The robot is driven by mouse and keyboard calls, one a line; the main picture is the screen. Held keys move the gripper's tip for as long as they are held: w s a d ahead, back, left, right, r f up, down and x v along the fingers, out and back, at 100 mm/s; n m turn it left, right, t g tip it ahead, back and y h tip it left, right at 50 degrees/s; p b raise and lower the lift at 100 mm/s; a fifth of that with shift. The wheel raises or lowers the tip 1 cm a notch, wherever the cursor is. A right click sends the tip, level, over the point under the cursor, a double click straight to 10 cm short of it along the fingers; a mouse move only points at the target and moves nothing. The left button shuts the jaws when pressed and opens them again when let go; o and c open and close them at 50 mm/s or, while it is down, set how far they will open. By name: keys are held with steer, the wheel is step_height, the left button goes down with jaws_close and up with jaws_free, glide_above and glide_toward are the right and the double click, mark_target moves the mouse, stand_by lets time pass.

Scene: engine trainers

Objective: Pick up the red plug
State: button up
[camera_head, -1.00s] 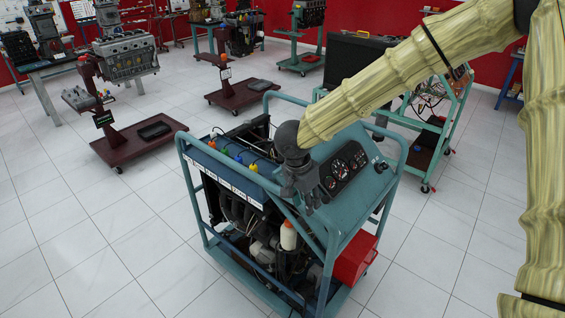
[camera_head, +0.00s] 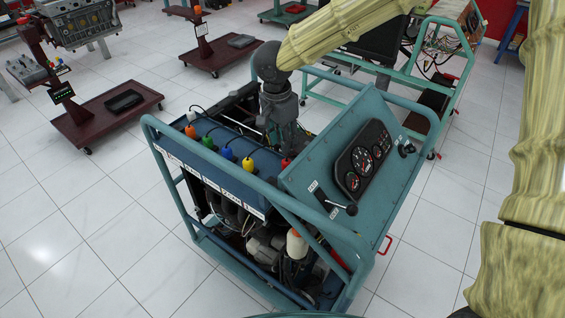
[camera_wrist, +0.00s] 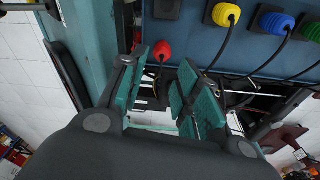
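The red plug (camera_head: 286,163) sits at the right end of a row of coloured plugs on the blue rail of the engine trainer, beside the slanted gauge panel. In the wrist view the red plug (camera_wrist: 162,50) shows beyond the fingertips, roughly between them, with a dark cable running from it. My gripper (camera_head: 277,145) is just above and behind the rail, close to the red plug. In the wrist view my gripper (camera_wrist: 163,75) has its two teal-padded fingers spread with a gap between them. It holds nothing.
Yellow (camera_head: 248,165), blue (camera_head: 227,153), green (camera_head: 208,141) and orange (camera_head: 190,131) plugs stand left of the red one. The gauge panel (camera_head: 340,165) and the teal frame rail (camera_head: 300,228) are close by.

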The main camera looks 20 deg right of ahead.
mark_target(287, 161)
steer(key=shift+w+d+f, duration=0.1)
steer(key=shift+w+f, duration=0.45)
steer(key=shift+f, duration=0.15)
steer(key=shift+s+d+f, duration=0.1)
steer(key=shift+s+f, duration=0.05)
steer(key=shift+f, duration=0.2)
step_height(287, 161, down, 3)
steer(key=shift+f+p, duration=0.15)
steer(key=shift+p, duration=0.15)
steer(key=shift+w+f, duration=0.2)
steer(key=shift+f, duration=0.1)
steer(key=shift+s+d+f+p, duration=0.1)
steer(key=shift+d+f+p, duration=0.1)
steer(key=shift+f, duration=0.15)
steer(key=shift+s+d+f+p, duration=0.1)
steer(key=shift+f+p, duration=0.1)
steer(key=shift+f, duration=0.15)
steer(key=shift+w+d+f+p, duration=0.15)
steer(key=shift+f+p, duration=0.1)
steer(key=shift+f, duration=0.75)
steer(key=shift+w+d+f+p, duration=0.1)
steer(key=shift+f+p, duration=0.1)
steer(key=shift+f, duration=0.8)
steer(key=c, duration=0.6)
